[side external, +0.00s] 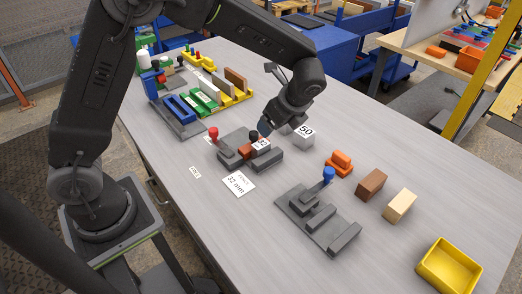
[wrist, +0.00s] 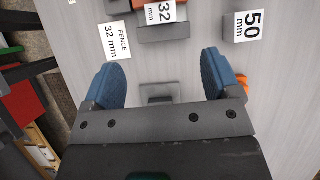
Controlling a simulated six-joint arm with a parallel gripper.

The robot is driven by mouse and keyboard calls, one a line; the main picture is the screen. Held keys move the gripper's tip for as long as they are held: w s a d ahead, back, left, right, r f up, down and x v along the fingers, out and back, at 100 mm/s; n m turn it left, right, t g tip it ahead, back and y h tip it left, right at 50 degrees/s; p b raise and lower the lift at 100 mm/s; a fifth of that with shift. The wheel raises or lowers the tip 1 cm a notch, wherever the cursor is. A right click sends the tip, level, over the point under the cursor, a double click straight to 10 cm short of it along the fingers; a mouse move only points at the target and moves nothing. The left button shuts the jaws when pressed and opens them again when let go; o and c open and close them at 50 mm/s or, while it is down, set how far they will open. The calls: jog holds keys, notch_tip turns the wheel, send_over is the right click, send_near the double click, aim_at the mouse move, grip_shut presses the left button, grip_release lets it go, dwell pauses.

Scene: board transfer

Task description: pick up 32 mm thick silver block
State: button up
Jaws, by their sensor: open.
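A grey block labelled 32 (side external: 262,146) sits in or against a dark grey fixture (side external: 232,143) with a red-brown piece beside it. In the wrist view the 32 mm block (wrist: 163,33) lies at the top, beyond my fingertips. My gripper (side external: 265,128) is close to this block in the side view. In the wrist view my gripper (wrist: 160,68) has its two blue fingers spread wide, with nothing held between them. A grey stepped part shows lower down between the fingers. The block's lower sides are partly hidden.
A silver block labelled 50 (side external: 303,137) stands close to the right of my gripper. A "FENCE 32 mm" card (side external: 239,184) lies in front. A second grey fixture (side external: 318,219), orange, brown (side external: 370,184) and tan (side external: 399,206) blocks and a yellow bin (side external: 448,267) are to the right.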

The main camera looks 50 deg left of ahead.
aim_at(261, 144)
jog(key=shift+m, duration=0.3)
jog(key=x, duration=1.4)
jog(key=shift+f, duration=0.4)
jog(key=c, duration=1.2)
jog(key=shift+r, duration=0.1)
